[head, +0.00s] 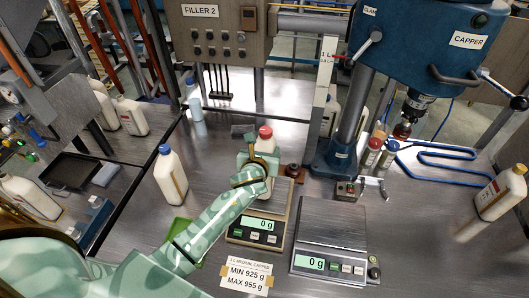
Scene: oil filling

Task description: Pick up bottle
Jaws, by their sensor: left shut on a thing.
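A white bottle with a red cap (265,133) shows in the middle of the head view. My left gripper (258,160) comes in from the lower left and is shut on it. The gripper hides most of the bottle's body and its base, so I cannot tell whether the bottle touches the scale below. The left scale (248,237) lies under and in front of the gripper and reads 0 g. My right gripper is not in view.
A second scale (331,210) at right also reads 0 g. A blue-capped bottle (171,175) stands left of my arm. The blue capper (430,40) and its post (346,125) stand behind right. Another bottle (500,192) is at far right.

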